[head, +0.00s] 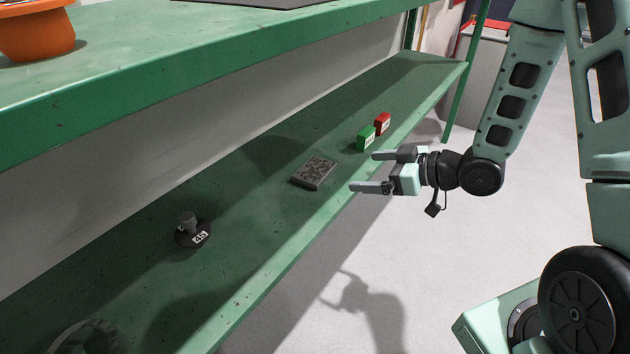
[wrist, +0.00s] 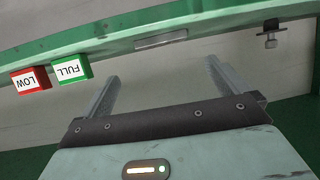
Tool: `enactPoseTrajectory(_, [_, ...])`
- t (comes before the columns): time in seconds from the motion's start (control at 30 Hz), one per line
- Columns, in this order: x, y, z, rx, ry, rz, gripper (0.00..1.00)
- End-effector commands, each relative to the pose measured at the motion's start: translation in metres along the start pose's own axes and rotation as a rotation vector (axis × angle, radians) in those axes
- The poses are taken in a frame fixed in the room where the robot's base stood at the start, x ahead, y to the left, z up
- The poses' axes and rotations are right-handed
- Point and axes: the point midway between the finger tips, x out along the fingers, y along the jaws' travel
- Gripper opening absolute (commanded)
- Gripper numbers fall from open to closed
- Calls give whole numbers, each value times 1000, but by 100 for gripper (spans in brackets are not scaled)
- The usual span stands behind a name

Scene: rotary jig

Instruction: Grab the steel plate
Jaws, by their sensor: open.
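The steel plate (head: 313,172) is a flat grey slab with a speckled top, lying on the lower green shelf near its front edge. In the wrist view the plate (wrist: 161,39) shows nearly edge-on, beyond the fingertips and roughly between them. My gripper (head: 364,171) is open and empty, to the right of the plate in the head view and apart from it. Its two fingers also show in the wrist view (wrist: 162,71), spread wide with nothing between them.
A green block (head: 366,139) marked FULL and a red block (head: 382,123) marked LOW stand near the gripper on the lower shelf (head: 262,235). A dark round base with a knob (head: 192,233) stands left. The upper shelf (head: 200,95) overhangs; an orange pot (head: 36,38) stands on it.

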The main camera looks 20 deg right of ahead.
Motion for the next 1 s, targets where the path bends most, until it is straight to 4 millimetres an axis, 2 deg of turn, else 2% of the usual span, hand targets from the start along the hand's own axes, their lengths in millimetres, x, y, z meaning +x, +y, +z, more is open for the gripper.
enactPoseTrajectory(0.03, [14, -1, 3, -2, 2, -4, 100])
enactPoseTrajectory(0.1, [28, -1, 3, -3, 1, -3, 100])
enactPoseTrajectory(0.3, [64, -1, 2, -2, 1, -2, 100])
enactPoseTrajectory(0.67, [88, -1, 0, -1, 0, -1, 100])
enactPoseTrajectory(0.9, [123, -4, -2, -3, 1, -2, 100])
enactPoseTrajectory(1.0, [130, -3, -3, 0, 0, 0, 100])
